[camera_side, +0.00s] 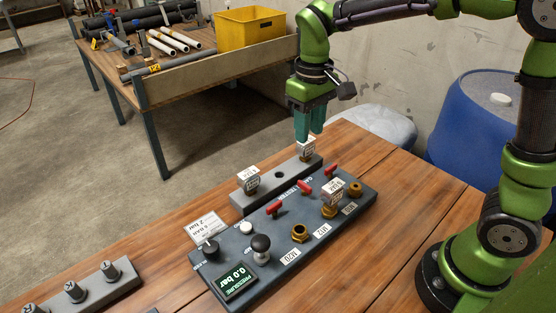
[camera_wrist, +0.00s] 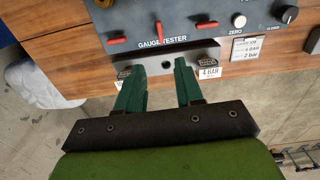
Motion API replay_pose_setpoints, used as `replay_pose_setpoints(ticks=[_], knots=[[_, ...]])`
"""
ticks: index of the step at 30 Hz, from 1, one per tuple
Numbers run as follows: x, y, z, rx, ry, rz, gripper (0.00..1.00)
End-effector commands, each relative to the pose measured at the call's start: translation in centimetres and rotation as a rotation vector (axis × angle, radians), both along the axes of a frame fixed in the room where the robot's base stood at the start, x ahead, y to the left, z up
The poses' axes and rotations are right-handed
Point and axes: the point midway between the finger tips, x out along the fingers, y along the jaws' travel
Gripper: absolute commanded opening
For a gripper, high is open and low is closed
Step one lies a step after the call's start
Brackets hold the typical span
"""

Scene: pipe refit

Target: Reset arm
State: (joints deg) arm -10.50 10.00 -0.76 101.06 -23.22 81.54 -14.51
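My gripper (camera_side: 307,134) has teal fingers pointing down over the far right end of the grey gauge rack (camera_side: 238,198). In the wrist view my gripper (camera_wrist: 157,68) is open, with its fingers apart and nothing visible held between them. A white-labelled gauge (camera_side: 308,146) sits at that end of the rack, close below the fingertips; in the wrist view the left finger partly covers it. Another gauge (camera_side: 249,178), marked 4 BAR in the wrist view (camera_wrist: 208,69), stands in the rack's near end. An empty hole (camera_side: 279,175) lies between them.
The gauge tester (camera_side: 222,262) reads 0.0 bar and has red levers (camera_side: 304,187). A gauge (camera_side: 333,190) stands on one of its brass fittings. Grey knobbed fixture (camera_side: 76,292) lies front left. A blue barrel (camera_side: 480,125) is right; a yellow bin (camera_side: 258,29) is on the back bench.

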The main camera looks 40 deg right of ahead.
Motion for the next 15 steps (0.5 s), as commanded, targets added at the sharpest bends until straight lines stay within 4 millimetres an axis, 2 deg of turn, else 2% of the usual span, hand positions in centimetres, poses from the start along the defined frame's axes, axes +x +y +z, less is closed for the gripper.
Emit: replay_pose_setpoints(ticks=[3,6,15], knots=[[0.0,0.0,1.3,0.001,-0.002,0.000,0.36],[0.0,0.0,1.7,0.000,0.000,-0.001,0.36],[0.0,0.0,1.8,0.000,0.000,0.000,0.36]])
